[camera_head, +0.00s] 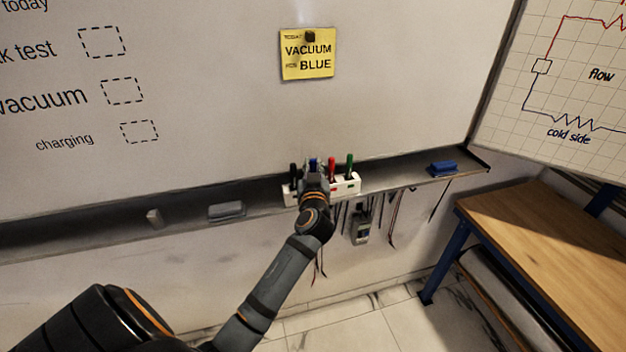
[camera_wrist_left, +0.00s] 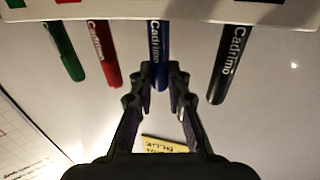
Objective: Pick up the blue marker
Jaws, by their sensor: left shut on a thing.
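The blue marker (camera_head: 313,163) stands in a white holder (camera_head: 347,186) on the whiteboard's ledge, between a black marker (camera_head: 293,171) and a red marker (camera_head: 331,168). A green marker (camera_head: 349,165) stands at the holder's right end. My left gripper (camera_head: 314,170) is at the blue marker and hides part of it and of the holder. In the left wrist view the fingers of the left gripper (camera_wrist_left: 160,72) are shut on the blue marker (camera_wrist_left: 158,50), which still reaches into the holder. My right gripper is not in view.
The dark ledge (camera_head: 110,216) carries a grey eraser (camera_head: 227,210) on the left and a blue eraser (camera_head: 443,168) on the right. Cables and a meter (camera_head: 361,226) hang below it. A wooden bench (camera_head: 550,225) stands at right. A yellow note (camera_head: 307,54) is on the whiteboard.

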